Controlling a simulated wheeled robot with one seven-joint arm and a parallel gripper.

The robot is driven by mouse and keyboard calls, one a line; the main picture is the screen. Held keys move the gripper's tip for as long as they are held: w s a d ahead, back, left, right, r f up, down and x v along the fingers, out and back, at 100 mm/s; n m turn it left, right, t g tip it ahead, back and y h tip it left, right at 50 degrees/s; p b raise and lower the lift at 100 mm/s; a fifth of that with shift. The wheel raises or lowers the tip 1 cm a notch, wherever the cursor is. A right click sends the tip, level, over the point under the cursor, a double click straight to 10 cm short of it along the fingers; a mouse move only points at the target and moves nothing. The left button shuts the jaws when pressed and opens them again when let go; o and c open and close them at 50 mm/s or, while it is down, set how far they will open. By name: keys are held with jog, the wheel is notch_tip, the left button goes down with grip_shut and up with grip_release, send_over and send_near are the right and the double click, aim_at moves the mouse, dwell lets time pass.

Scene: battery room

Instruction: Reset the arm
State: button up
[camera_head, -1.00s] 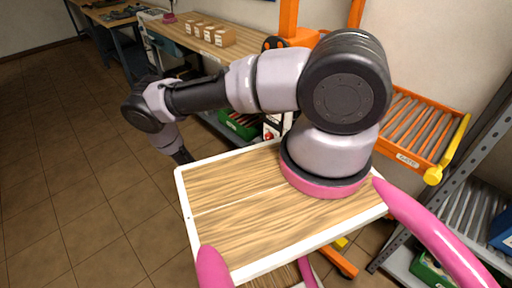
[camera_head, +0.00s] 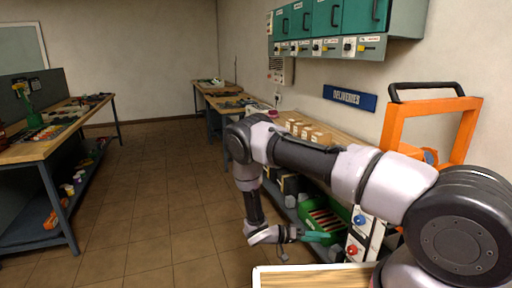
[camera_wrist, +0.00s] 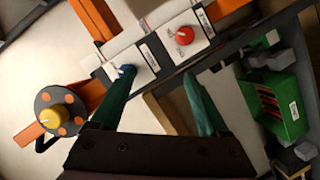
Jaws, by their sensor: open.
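My arm crosses the right half of the head view, reaching left from its base at the lower right and then bending down. My gripper (camera_head: 322,237) hangs low, pointing right towards a white panel (camera_head: 366,232) with a blue and a red knob. In the wrist view my gripper (camera_wrist: 160,72) shows two green fingers spread apart with nothing held between them. The panel's red knob (camera_wrist: 185,36) and blue knob (camera_wrist: 126,71) lie beyond the fingertips. I cannot tell how close the fingers are to the panel.
A green crate (camera_head: 338,223) stands by the panel, under a wooden bench carrying small cardboard boxes (camera_head: 309,132). An orange frame (camera_head: 394,127) rises at right. Teal cabinets (camera_head: 327,22) hang above. Another workbench (camera_head: 36,148) stands at left. The tiled floor (camera_head: 160,190) between is clear.

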notch_tip(320, 180, up, 34)
jog(key=s+m+g+y, duration=0.1)
jog(key=g+y, duration=0.2)
jog(key=y, duration=0.8)
jog(key=s+r+n+t+y, duration=0.1)
jog(key=s+r+t+y, duration=0.2)
jog(key=s+r, duration=0.5)
jog(key=s+r+n+t+y, duration=0.2)
jog(key=s+r+t, duration=0.4)
jog(key=r, duration=0.8)
jog(key=s+d+y, duration=0.1)
jog(key=s, duration=0.2)
jog(key=shift+y, duration=0.3)
